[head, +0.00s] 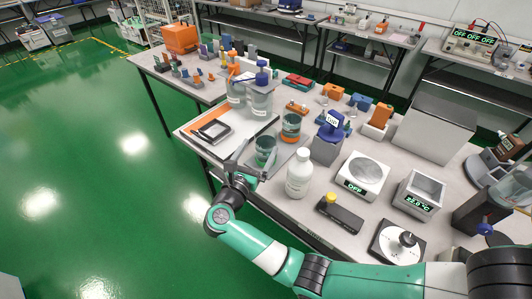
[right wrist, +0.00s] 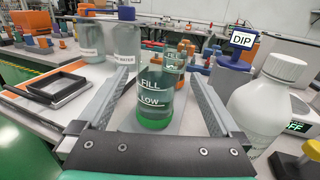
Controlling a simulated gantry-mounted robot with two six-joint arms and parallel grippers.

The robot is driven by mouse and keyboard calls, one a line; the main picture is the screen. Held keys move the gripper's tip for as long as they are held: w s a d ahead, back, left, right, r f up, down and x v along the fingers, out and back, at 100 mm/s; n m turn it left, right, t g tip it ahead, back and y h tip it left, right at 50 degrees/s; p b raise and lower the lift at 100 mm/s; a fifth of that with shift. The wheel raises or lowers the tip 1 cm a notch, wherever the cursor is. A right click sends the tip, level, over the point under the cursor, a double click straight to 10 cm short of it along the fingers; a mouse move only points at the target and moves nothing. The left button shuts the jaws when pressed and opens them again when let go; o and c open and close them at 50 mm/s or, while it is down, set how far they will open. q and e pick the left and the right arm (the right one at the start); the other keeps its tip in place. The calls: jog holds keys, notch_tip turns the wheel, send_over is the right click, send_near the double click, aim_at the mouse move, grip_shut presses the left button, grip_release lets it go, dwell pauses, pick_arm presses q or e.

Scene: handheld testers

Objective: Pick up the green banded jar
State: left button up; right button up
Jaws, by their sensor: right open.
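In the head view the jar (head: 265,150) stands upright near the table's front edge. My right gripper (head: 260,157) is open, with its arm coming in from the lower right. In the right wrist view its two fingers lie on either side of the jar, with gaps visible on both sides. A similar jar with an orange band (head: 291,127) stands just behind it. My left gripper is not in view.
A white capped bottle (head: 299,174) stands close on the right of the jar. A dark frame (head: 211,131) lies at left.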

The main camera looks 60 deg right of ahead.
aim_at(262, 142)
jog(key=shift+w+d+r+b, duration=0.15)
jog(key=shift+d+b, duration=0.4)
jog(key=shift+d, duration=0.8)
jog(key=shift+w+d+f+b, duration=0.15)
jog(key=shift+d+b, duration=0.4)
jog(key=shift+d, duration=0.8)
jog(key=shift+a, duration=0.1)
jog(key=shift+c, duration=0.4)
jog(key=shift+r, duration=0.15)
grip_shut()
